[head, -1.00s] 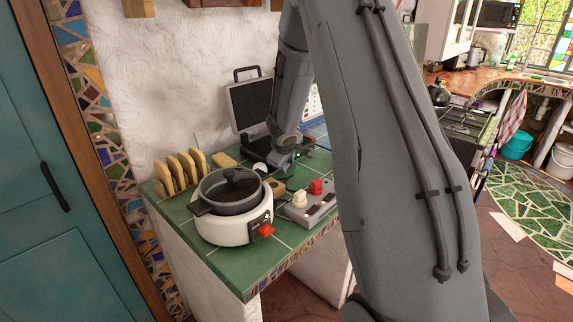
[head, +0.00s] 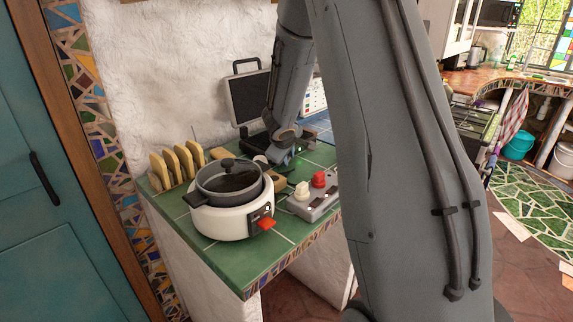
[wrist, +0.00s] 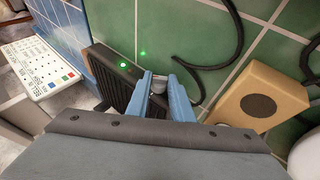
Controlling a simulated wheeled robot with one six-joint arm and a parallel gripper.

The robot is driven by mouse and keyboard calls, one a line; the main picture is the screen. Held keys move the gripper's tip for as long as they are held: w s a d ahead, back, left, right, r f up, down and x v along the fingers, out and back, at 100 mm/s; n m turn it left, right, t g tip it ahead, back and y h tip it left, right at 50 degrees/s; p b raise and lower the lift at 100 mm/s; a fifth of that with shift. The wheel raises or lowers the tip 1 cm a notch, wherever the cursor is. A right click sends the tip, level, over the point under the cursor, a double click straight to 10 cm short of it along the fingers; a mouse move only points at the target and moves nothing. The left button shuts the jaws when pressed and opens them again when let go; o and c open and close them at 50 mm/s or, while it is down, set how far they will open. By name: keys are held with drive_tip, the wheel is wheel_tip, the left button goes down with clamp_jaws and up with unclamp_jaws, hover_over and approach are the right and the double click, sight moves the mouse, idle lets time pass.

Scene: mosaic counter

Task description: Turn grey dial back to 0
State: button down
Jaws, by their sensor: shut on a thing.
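The grey dial (wrist: 159,81) sits at the side of a black ribbed appliance (wrist: 112,74) in the wrist view, mostly hidden between my fingertips. My gripper (wrist: 160,86) has blue fingers that are shut on this dial from either side. The marks around the dial are hidden, so its setting cannot be read.
A pot (head: 228,183) on a white cooker (head: 222,223) stands in front. A grey box with red and white knobs (head: 314,205) is to its right. A tan block (wrist: 262,97) and a black cable (wrist: 236,48) lie beside my gripper. A white keypad panel (wrist: 38,66) is at left.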

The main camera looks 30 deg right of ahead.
drive_tip(key=shift+h+b, duration=0.3)
drive_tip(key=shift+b, duration=1.15)
drive_tip(key=shift+r, duration=0.1)
drive_tip(key=c, duration=1.8)
unclamp_jaws()
drive_tip(key=shift+c, duration=0.2)
drive_tip(key=shift+a, duration=0.1)
drive_tip(key=v, duration=0.7)
drive_tip(key=shift+s+a+r, duration=0.15)
drive_tip(key=shift+s, duration=0.15)
